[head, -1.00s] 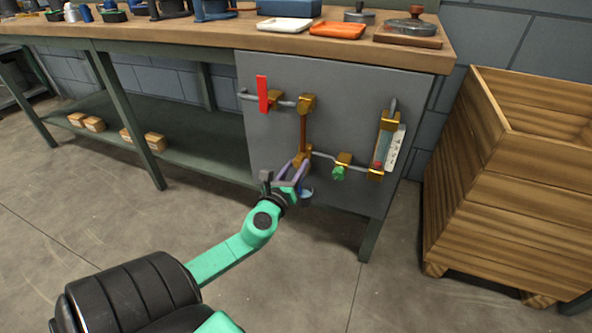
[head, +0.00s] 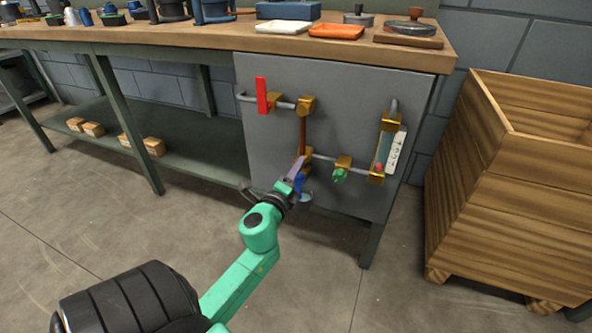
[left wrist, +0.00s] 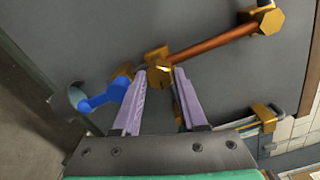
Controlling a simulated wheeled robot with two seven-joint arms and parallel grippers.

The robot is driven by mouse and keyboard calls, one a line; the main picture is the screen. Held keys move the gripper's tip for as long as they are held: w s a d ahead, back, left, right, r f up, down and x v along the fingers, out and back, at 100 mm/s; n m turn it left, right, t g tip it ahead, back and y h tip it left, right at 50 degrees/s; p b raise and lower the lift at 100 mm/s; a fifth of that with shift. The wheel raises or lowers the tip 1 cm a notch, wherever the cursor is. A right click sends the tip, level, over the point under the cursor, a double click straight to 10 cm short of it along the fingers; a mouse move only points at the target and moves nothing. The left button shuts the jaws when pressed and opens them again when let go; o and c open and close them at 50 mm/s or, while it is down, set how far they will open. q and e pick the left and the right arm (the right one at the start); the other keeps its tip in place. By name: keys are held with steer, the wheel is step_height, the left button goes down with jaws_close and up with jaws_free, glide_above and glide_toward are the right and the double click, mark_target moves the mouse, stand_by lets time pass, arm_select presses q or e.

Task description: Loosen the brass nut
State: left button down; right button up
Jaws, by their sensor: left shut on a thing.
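The brass nut (left wrist: 159,77) sits at the lower end of the copper pipe (left wrist: 215,46) on the grey panel. In the head view it is at the pipe's lower joint (head: 303,160), partly hidden by my fingers. My left gripper (head: 296,171) reaches it from below. In the left wrist view its two lilac fingers (left wrist: 161,74) lie on either side of the nut, shut on it. My right gripper is not in view.
A blue handle (left wrist: 104,96) is close beside my fingers. A red lever (head: 262,95), a green knob (head: 339,175) and a gauge tube (head: 384,150) are on the panel. A wooden crate (head: 510,190) stands to the right. The floor in front is clear.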

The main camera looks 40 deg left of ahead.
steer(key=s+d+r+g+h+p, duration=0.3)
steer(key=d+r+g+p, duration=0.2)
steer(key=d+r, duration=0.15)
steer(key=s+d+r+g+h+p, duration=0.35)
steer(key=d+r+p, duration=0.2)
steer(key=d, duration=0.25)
arm_select(q)
steer(key=shift+n+p, duration=0.6)
steer(key=shift+n, duration=8.8)
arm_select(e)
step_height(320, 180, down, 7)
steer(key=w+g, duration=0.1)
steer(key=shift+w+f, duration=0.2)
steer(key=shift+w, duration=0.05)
arm_select(q)
steer(key=shift+c, duration=2.2)
jaws_free()
steer(key=shift+r, duration=0.1)
